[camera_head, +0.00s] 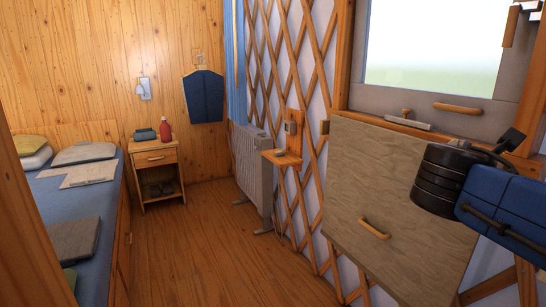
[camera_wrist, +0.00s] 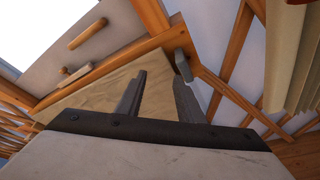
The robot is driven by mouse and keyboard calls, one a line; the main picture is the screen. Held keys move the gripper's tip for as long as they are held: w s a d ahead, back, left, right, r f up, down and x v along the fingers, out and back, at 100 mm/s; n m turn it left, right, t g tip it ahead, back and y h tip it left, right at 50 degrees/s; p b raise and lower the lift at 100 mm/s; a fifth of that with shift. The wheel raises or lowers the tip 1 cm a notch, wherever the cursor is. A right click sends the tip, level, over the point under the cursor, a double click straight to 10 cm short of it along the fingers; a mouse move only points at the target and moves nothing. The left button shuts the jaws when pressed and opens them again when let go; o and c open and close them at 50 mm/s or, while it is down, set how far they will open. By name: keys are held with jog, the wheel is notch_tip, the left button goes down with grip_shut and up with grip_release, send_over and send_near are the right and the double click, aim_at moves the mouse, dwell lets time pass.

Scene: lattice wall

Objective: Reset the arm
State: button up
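My gripper (camera_wrist: 160,78) shows in the wrist view with its two grey fingers apart and nothing between them. Behind the fingers is the pale wooden panel (camera_wrist: 105,88). A small grey metal piece (camera_wrist: 183,66) on the wooden frame appears close to the right fingertip; I cannot tell whether they touch. In the head view my dark and blue arm parts are at the right, in front of the wall; the gripper's fingers cannot be made out there.
The wooden panel (camera_head: 395,200) with a handle (camera_head: 374,228) hangs below the window (camera_head: 430,45) on the lattice wall. A small wall shelf (camera_head: 283,158) and radiator (camera_head: 252,170) stand left of it. A nightstand (camera_head: 157,156) and bed (camera_head: 75,200) are farther left. The middle floor is clear.

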jog(key=s+a+f+m+g+y, duration=0.1)
jog(key=s+a+f+m+y, duration=0.2)
jog(key=f, duration=1)
jog(key=s+a+f+m+g+y, duration=0.2)
jog(key=s+a+f+m+y, duration=0.2)
jog(key=a+f+m+y, duration=0.5)
jog(key=a+f+m, duration=0.3)
jog(key=a+m, duration=0.1)
jog(key=a, duration=0.2)
jog(key=shift+s+f+m+y, duration=0.2)
jog(key=shift+f+m+y, duration=0.1)
jog(key=shift+f+m, duration=0.1)
